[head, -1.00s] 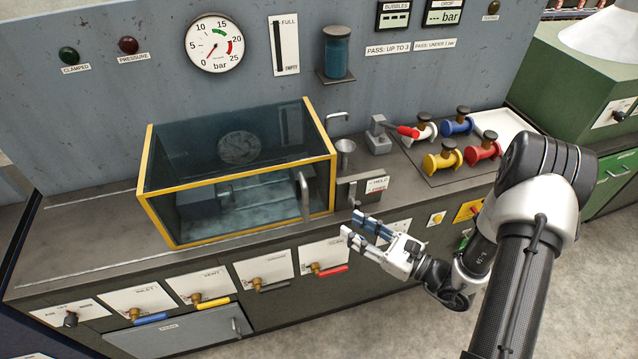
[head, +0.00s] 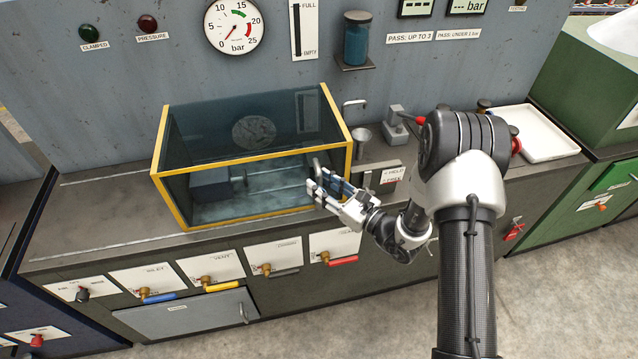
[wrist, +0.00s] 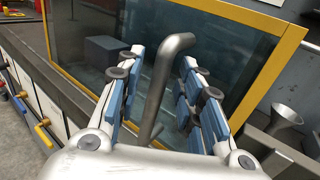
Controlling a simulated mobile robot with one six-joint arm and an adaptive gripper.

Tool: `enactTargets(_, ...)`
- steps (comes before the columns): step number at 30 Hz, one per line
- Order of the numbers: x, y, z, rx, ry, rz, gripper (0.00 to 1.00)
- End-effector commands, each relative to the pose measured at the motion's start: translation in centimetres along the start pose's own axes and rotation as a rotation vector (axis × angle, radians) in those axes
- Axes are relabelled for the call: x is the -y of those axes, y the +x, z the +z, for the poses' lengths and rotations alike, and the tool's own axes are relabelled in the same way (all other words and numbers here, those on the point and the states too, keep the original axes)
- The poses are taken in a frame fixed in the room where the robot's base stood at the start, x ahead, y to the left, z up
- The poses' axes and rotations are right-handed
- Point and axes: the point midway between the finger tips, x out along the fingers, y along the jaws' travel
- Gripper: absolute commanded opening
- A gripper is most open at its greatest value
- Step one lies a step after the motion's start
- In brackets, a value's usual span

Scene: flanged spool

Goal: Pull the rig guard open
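The rig guard (head: 254,217) is a yellow-framed, dark clear box on the bench, and it looks closed. Its grey bar handle (wrist: 160,75) stands on the front pane near the right edge. My gripper (head: 320,187) is at that handle, at the guard's front right. In the wrist view my gripper (wrist: 155,85) is open, with blue-padded fingers on either side of the handle. Gaps show between the pads and the bar. In the head view the fingers hide much of the handle. A dark block and a round plate show behind the glass.
A small metal funnel (head: 362,137) and a hold/free label box (head: 385,177) are just right of the guard. Valve levers (head: 222,286) line the bench front below. A white tray (head: 540,135) lies at the right. My arm hides most of the spools.

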Motion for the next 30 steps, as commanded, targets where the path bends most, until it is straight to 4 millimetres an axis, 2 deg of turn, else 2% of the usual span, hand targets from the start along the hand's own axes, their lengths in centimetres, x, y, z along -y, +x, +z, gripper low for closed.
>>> enactTargets(5, -0.03, 1.35, 0.01, 0.000, -0.001, 0.000, 0.34)
enactTargets(14, 0.00, 1.54, 0.05, 0.000, 0.000, 0.000, 0.34)
enactTargets(30, -0.01, 1.50, 0.03, 0.000, 0.000, 0.000, 0.00)
